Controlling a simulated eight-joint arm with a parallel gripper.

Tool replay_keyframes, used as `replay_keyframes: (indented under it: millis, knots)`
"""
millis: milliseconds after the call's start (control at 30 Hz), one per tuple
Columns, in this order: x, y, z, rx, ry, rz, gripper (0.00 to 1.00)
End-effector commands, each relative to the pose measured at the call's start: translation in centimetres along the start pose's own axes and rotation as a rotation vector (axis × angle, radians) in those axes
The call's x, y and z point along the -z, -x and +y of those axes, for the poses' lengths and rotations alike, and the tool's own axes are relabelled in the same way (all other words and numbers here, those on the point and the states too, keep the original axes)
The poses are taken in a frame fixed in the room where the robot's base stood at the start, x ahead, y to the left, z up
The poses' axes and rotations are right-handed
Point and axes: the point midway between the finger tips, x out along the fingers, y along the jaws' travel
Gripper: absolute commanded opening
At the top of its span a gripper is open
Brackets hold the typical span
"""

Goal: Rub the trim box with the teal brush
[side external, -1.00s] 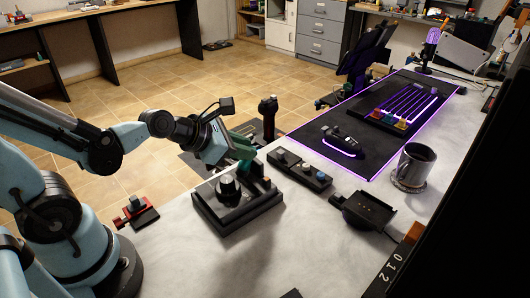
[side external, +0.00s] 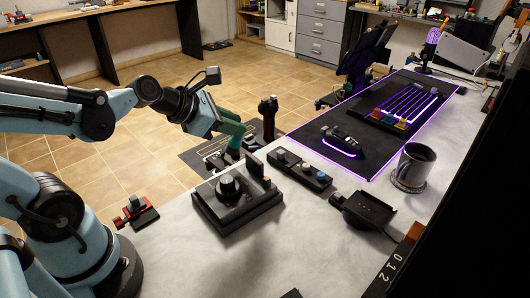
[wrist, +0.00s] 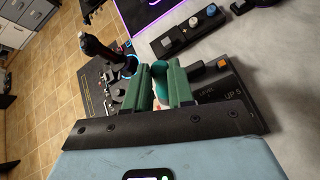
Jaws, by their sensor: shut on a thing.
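The trim box (side external: 238,212) is a black box with a round knob and a raised panel at its back, on the near part of the grey desk. Part of it shows at the right in the wrist view (wrist: 232,92), with white lettering and an orange switch. My gripper (side external: 236,138) is above and behind the box's far left corner. Its green fingers are shut on the teal brush (wrist: 162,84), which shows between them in the wrist view. The brush's lower end (side external: 234,150) points down in the side view. I cannot tell whether it touches the box.
A black joystick (side external: 267,120) stands behind my gripper. A button strip (side external: 300,170) lies right of the box. A dark mug (side external: 413,166) and a black cradle (side external: 364,212) are further right. A small red-and-black block (side external: 136,211) is at left.

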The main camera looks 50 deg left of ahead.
Motion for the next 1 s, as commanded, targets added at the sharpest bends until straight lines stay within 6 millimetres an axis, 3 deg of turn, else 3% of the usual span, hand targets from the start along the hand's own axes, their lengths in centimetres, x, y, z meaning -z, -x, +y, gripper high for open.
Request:
replay_keyframes:
  millis: [400,1000]
  knots:
    - [-2.7,2.1,0.8,0.0,0.0,0.0,0.0]
    - [-2.9,2.2,0.7,0.002,-0.001,-0.002,0.0]
